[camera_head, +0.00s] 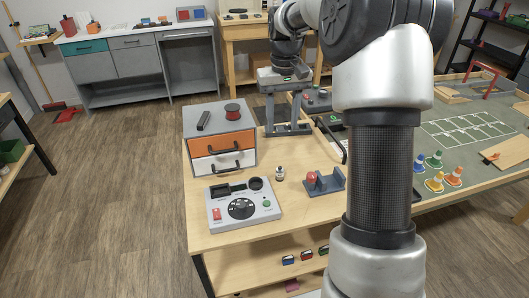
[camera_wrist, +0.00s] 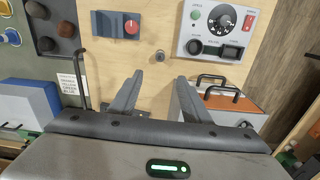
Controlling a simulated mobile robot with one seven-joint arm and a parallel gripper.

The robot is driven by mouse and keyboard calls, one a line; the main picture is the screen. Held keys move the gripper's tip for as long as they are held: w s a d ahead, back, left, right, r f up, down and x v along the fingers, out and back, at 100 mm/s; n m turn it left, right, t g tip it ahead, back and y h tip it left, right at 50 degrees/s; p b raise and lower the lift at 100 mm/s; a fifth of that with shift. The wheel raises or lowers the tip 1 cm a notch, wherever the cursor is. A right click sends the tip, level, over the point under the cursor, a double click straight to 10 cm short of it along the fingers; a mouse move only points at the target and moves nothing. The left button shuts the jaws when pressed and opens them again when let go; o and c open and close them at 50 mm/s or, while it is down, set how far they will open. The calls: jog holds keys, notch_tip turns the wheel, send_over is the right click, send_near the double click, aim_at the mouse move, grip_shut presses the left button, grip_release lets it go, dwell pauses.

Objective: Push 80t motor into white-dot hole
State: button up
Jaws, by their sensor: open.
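A small silver cylinder (camera_head: 280,173), probably the motor, stands on the wooden tabletop between the grey panel and the blue-grey holder. It also shows in the wrist view (camera_wrist: 160,56), ahead of my fingers. The grey panel (camera_head: 232,222) has a round dark hole (camera_head: 255,184), a dark rectangular slot and a black dial; it shows in the wrist view (camera_wrist: 222,30) too. I cannot make out a white dot on any hole. My gripper (camera_head: 287,131) is open and empty, pointing down behind the cylinder; its two fingers (camera_wrist: 157,85) are spread wide in the wrist view.
The blue-grey holder (camera_head: 327,183) with a red round part sits right of the cylinder. An orange-and-white drawer unit (camera_head: 222,142) with a red spool on top stands left of my gripper. Small cones (camera_head: 435,160) stand on the green table at right. Tabletop around the cylinder is clear.

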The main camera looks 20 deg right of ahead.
jog(key=b, duration=0.1)
send_over(280, 167)
notch_tip(280, 167, down, 13)
jog(key=shift+w+d+r, duration=0.1)
jog(key=shift+w+d, duration=0.05)
jog(key=shift+f+b, duration=0.55)
jog(key=shift+f, duration=2.3)
grip_shut()
notch_tip(280, 167, up, 10)
jog(key=shift+f+p, duration=0.1)
jog(key=shift+p, duration=0.5)
jog(key=s+a+r+p, duration=0.3)
jog(key=s+a+p, duration=0.6)
jog(key=s, duration=0.3)
jog(key=shift+s+p, duration=0.15)
jog(key=shift+p, duration=0.7)
